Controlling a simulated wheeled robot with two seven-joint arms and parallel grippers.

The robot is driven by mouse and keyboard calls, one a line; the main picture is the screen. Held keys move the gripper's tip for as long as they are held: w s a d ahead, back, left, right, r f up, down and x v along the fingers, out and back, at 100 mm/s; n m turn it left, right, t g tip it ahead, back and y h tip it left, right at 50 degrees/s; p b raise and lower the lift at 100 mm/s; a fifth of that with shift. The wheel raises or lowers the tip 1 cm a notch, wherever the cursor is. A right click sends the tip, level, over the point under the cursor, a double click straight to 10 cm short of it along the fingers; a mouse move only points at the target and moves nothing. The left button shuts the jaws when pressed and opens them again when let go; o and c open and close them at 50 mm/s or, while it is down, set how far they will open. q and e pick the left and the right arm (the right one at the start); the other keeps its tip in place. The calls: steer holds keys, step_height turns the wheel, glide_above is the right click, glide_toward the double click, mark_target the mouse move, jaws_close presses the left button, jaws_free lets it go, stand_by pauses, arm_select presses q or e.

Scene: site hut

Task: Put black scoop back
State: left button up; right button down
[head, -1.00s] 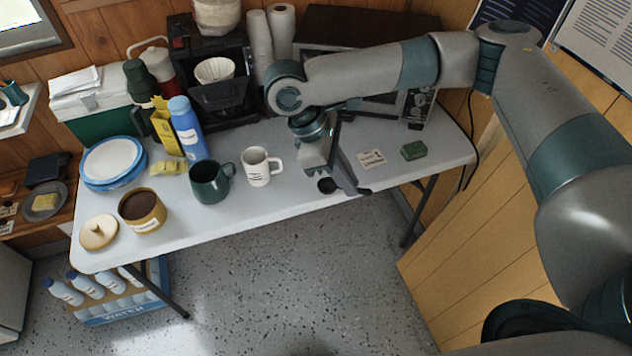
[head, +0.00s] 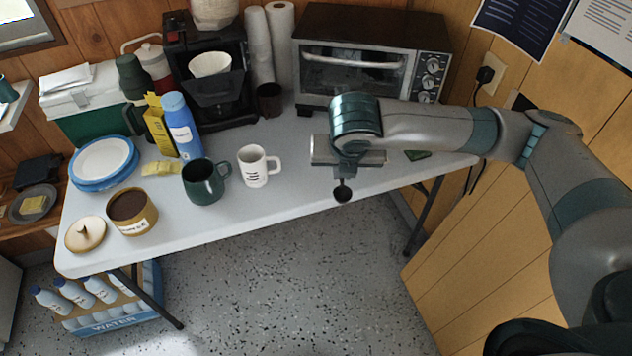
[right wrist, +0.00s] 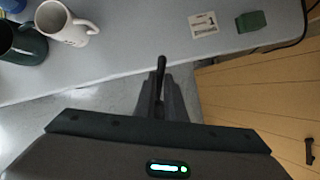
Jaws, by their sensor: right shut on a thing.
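The black scoop (head: 343,191) hangs below my right gripper (head: 343,174) in the head view, its round bowl over the floor just off the table's front edge. In the right wrist view the right gripper (right wrist: 161,95) is shut on the scoop, and a thin dark end of the scoop (right wrist: 161,64) sticks out past the fingers. Much of the scoop's handle is hidden by the gripper. A mustard-coloured canister (head: 133,219) stands open at the table's left front, with dark brown contents. Its pale round lid (head: 86,234) lies beside it. My left gripper is not in view.
A white mug (head: 253,167) and a dark green mug (head: 203,184) stand between the gripper and the canister. Behind are a blue bottle (head: 181,128), a coffee maker (head: 215,100) and a toaster oven (head: 352,67). The front strip of the table is clear.

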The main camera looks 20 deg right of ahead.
steer(key=shift+w+d+f+n+y+b, duration=0.15)
steer(key=shift+w+d+n+y+b, duration=0.1)
steer(key=shift+n, duration=0.3)
steer(key=shift+w+d+f+n+y+b, duration=0.1)
steer(key=shift+w+d+f+n+y, duration=0.1)
steer(key=shift+n, duration=0.35)
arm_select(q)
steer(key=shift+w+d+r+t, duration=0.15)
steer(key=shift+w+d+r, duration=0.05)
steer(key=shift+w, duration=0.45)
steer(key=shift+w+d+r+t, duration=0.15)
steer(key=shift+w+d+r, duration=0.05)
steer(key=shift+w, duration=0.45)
arm_select(e)
steer(key=shift+w+d+r+n+y, duration=0.2)
steer(key=shift+w+n+y, duration=0.15)
steer(key=shift+n, duration=0.65)
